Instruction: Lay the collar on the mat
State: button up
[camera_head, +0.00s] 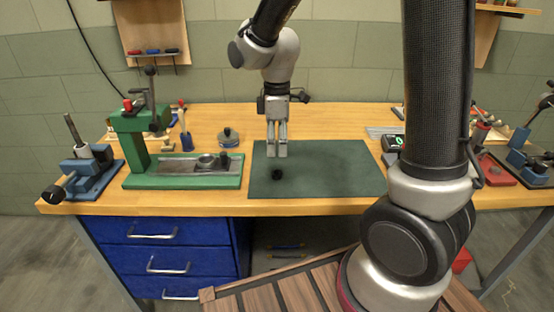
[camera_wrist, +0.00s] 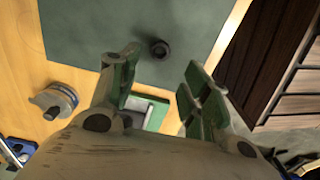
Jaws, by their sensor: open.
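The collar is a small black ring (camera_head: 277,174) lying on the dark green mat (camera_head: 335,175), left of the mat's middle and near its front edge. In the wrist view, the collar (camera_wrist: 160,49) sits on the mat (camera_wrist: 85,30) just beyond my fingertips, apart from them. My gripper (camera_head: 277,152) points down over the mat, just behind the collar in the picture. The wrist view shows my gripper (camera_wrist: 162,72) with its two fingers spread and nothing between them.
A green press (camera_head: 140,135) with a grey bed stands left of the mat. A blue vise (camera_head: 88,170) is at the far left. A round metal piece (camera_head: 228,137) stands behind the mat's left corner. A small digital readout (camera_head: 393,142) is to the right. Most of the mat is bare.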

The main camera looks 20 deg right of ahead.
jog(key=s+d+r+m+t, duration=0.2)
jog(key=s+d+r+m, duration=0.5)
jog(key=s+d+r, duration=0.4)
jog(key=s+d+r+m+t, duration=0.2)
jog(key=s+d+r+m, duration=0.1)
jog(key=s+m, duration=0.4)
jog(key=shift+s+d, duration=0.35)
jog(key=shift+s, duration=0.3)
jog(key=shift+a, duration=0.1)
